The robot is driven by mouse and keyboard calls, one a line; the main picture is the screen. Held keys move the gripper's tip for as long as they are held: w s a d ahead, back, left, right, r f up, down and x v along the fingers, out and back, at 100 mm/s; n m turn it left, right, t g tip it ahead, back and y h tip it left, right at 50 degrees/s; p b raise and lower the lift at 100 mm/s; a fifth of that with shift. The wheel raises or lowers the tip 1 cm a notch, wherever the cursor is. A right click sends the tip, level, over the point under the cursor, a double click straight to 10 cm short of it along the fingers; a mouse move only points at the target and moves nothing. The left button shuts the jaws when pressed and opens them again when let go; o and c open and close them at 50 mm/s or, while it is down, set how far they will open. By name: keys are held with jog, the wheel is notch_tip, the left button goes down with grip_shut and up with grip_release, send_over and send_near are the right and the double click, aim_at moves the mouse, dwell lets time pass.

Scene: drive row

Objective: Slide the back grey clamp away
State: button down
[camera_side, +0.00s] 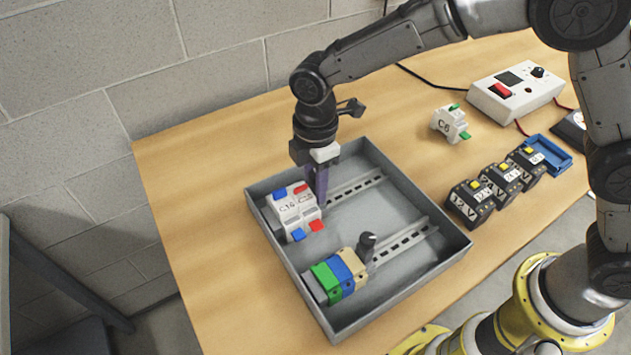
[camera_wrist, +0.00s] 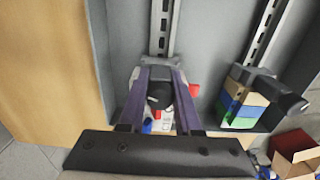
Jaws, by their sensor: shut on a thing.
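The back grey clamp shows in the wrist view as a dark round knob (camera_wrist: 160,92) between the two purple fingers of my gripper (camera_wrist: 158,75). In the side view my gripper (camera_side: 320,195) points down at the back rail (camera_side: 358,187), shut on the clamp and hiding it. White breakers (camera_side: 294,211) with blue and red ends sit on this rail, just left of my fingers; whether the clamp touches them is hidden. The front clamp (camera_side: 367,242), with a dark knob, stands beside green, blue and tan terminal blocks (camera_side: 338,276) on the front rail (camera_side: 405,240).
A grey tray (camera_side: 452,250) holds both rails, and its raised walls surround my gripper. The back rail is bare to the right of my fingers. A loose C6 breaker (camera_side: 449,123), 12 V units (camera_side: 470,203), a blue tray (camera_side: 548,153) and a white power box (camera_side: 515,95) stand outside.

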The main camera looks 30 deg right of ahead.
dwell(0.3)
jog(key=d, duration=0.6)
jog(key=shift+d, duration=0.1)
jog(key=c, duration=0.6)
grip_release()
notch_tip(320, 180, up, 14)
